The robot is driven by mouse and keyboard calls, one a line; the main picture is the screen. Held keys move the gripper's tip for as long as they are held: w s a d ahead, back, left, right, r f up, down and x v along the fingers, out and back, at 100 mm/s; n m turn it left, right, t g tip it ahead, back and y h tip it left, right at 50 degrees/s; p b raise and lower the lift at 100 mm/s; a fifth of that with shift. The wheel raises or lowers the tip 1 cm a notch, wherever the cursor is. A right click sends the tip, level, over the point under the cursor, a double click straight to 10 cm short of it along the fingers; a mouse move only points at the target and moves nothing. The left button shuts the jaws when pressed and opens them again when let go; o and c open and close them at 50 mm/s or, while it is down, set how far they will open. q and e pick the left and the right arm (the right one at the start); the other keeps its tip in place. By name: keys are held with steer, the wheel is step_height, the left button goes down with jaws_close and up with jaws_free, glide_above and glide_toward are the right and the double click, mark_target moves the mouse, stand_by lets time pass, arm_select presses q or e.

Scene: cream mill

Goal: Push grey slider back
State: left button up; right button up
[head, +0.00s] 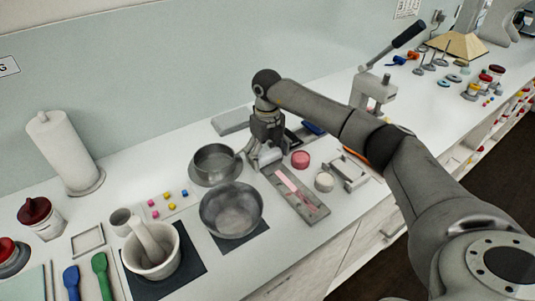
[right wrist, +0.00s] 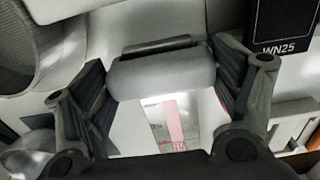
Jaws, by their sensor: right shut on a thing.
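My right gripper (head: 266,156) is low over the counter, at the far end of a flat grey track (head: 313,211) with a pink strip (head: 291,185) along it. In the right wrist view its two fingers (right wrist: 163,80) are shut on the sides of a rounded light grey block, the grey slider (right wrist: 162,76). The pink strip (right wrist: 174,125) shows below the slider there. In the head view the gripper mostly hides the slider. My left gripper is not in view.
A grey metal pan (head: 215,165) and a metal bowl (head: 232,210) stand close left of the gripper. A pink round jar (head: 300,159), a white round jar (head: 324,181) and a small metal frame (head: 349,172) stand to the right. A lever press (head: 372,92) is farther back.

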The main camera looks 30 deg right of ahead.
mark_target(267, 152)
steer(key=shift+w+r, duration=0.2)
steer(key=o, duration=1.1)
steer(key=shift+o, duration=1.1)
steer(key=shift+f, duration=0.15)
step_height(267, 152, up, 12)
